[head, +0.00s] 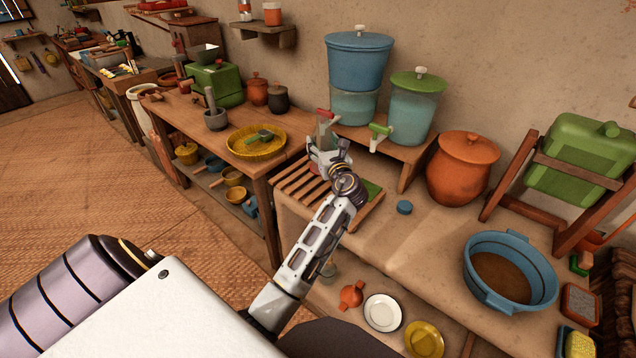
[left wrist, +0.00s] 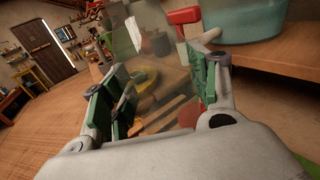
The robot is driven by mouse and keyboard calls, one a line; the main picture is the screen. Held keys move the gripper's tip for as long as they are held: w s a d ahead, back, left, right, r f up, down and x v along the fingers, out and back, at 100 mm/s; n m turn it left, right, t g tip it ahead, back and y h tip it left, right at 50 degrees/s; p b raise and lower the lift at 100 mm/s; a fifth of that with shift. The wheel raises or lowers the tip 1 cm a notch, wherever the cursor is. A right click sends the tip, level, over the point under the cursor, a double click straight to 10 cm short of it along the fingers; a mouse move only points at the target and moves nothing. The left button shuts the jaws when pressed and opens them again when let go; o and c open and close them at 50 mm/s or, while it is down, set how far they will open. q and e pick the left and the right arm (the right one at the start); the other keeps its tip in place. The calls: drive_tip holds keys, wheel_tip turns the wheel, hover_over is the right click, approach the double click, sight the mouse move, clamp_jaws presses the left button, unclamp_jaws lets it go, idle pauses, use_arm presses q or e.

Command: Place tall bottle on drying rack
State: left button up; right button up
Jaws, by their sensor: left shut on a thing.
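My left gripper (head: 325,152) is over the back of the slatted wooden drying rack (head: 297,186), shut on a clear, see-through tall bottle. The bottle (left wrist: 160,75) shows between the green-padded fingers in the left wrist view, with the room visible through it. In the head view the bottle is mostly hidden by the gripper and hard to make out. The rack's slats also show below the fingers in the left wrist view (left wrist: 165,119). I cannot tell whether the bottle touches the rack. My right gripper is not in view.
A blue water container (head: 358,62) with a red tap (head: 326,114) stands close behind the gripper. A green-lidded container (head: 414,112) with a green tap is beside it. A blue cap (head: 404,207), orange pot (head: 463,168) and blue basin (head: 510,272) are to the right.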

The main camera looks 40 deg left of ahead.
use_arm(q)
drive_tip(key=shift+a, duration=0.25)
drive_tip(key=shift+r, duration=0.1)
drive_tip(key=shift+f, duration=0.55)
wheel_tip(320, 180, down, 4)
drive_tip(key=shift+r+b, duration=0.2)
drive_tip(key=shift+b, duration=0.45)
drive_tip(key=shift+f, duration=0.6)
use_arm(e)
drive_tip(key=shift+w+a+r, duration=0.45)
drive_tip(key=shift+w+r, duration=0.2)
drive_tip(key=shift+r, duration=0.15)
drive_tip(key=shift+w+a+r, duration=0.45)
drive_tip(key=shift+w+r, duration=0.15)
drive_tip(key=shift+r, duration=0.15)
